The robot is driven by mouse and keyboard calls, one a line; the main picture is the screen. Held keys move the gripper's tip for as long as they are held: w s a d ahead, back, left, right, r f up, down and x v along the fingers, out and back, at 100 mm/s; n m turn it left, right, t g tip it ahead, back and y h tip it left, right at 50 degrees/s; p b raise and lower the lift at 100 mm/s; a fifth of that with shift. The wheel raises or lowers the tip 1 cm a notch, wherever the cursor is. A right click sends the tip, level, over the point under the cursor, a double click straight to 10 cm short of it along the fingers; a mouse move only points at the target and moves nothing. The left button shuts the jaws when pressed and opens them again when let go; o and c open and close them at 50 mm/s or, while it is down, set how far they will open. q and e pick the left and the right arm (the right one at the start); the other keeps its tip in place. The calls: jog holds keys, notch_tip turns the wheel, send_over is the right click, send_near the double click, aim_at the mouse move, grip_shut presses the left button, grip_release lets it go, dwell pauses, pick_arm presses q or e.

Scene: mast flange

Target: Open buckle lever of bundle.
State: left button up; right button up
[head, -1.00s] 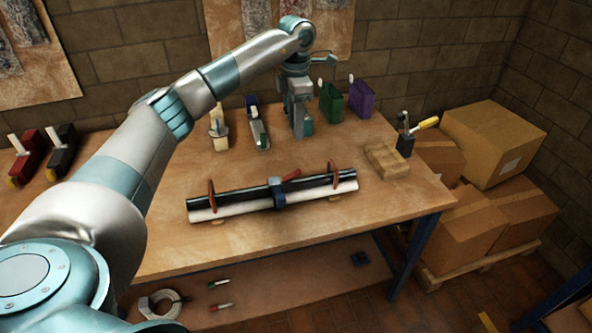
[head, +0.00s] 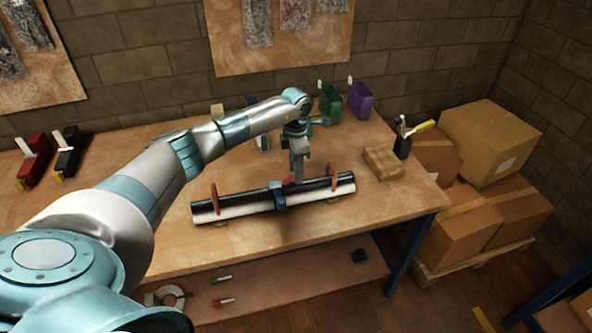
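The bundle (head: 240,206) is a long black and white pair of bars lying across the workbench, with an orange-red band near each end. A blue-grey buckle (head: 279,196) wraps around its middle. The red buckle lever (head: 290,182) shows at the buckle's upper right, partly covered by my gripper. My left gripper (head: 298,181) points down at the lever, right beside or touching it. Its fingers are too small and overlapped to tell open from shut. My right gripper is out of view.
A wooden block (head: 383,163) and a dark tool holder (head: 402,146) stand right of the bundle. Green (head: 329,103) and purple (head: 358,101) bins stand behind. Red and black holders are at the far left. Cardboard boxes (head: 490,140) are stacked right of the bench. The bench front is clear.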

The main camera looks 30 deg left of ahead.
pick_arm(q)
jog(key=shift+f, duration=1)
jog(key=shift+c, duration=0.6)
grip_shut()
